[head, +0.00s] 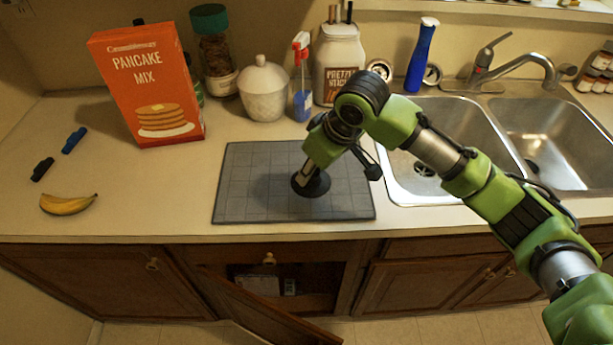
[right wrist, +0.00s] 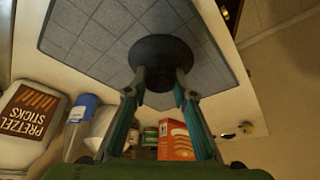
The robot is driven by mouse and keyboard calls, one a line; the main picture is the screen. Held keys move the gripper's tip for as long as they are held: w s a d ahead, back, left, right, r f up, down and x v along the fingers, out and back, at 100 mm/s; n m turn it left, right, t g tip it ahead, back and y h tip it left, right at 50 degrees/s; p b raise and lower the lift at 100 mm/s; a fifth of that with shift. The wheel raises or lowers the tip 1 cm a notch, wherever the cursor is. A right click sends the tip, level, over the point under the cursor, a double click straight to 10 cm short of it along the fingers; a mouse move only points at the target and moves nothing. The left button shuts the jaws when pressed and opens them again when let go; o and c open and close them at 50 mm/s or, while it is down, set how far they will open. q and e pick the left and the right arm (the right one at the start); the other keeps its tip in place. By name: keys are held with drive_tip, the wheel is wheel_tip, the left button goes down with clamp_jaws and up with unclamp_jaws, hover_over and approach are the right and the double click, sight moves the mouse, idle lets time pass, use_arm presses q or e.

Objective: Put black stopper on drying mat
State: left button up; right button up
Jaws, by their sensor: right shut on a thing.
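The black stopper (head: 311,183) is a round dark disc over the grey drying mat (head: 252,197) in the head view. My right gripper (head: 308,177) reaches down to it from the right and is shut on it. In the right wrist view the stopper (right wrist: 160,58) sits between the fingertips of my right gripper (right wrist: 160,84), with the drying mat (right wrist: 90,30) behind it. I cannot tell whether the stopper touches the mat or is just above it. My left gripper is not in view.
A double sink (head: 455,125) with a faucet (head: 520,62) is right of the mat. A pancake mix box (head: 146,85), white jar (head: 264,90), spray bottle (head: 302,85) and pretzel jar (head: 338,60) stand behind. A banana (head: 68,204) lies left. A cabinet door (head: 262,310) hangs open below.

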drive_tip(key=shift+w+a+f, duration=0.1)
drive_tip(key=shift+a+f, duration=0.1)
drive_tip(key=shift+w+a+f, duration=0.15)
drive_tip(key=shift+a+f, duration=0.05)
drive_tip(key=shift+f, duration=0.1)
drive_tip(key=x, duration=0.1)
drive_tip(key=p+x, duration=0.1)
drive_tip(key=x, duration=0.1)
drive_tip(key=shift+s+d+f+p, duration=0.15)
drive_tip(key=shift+s+d+p, duration=0.05)
drive_tip(key=shift+d+p, duration=0.1)
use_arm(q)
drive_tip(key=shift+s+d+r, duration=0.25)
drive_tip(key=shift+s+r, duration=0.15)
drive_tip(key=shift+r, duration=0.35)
use_arm(e)
drive_tip(key=shift+s+f, duration=0.1)
drive_tip(key=shift+f, duration=0.1)
drive_tip(key=o, duration=1.1)
drive_tip(key=shift+f, duration=0.15)
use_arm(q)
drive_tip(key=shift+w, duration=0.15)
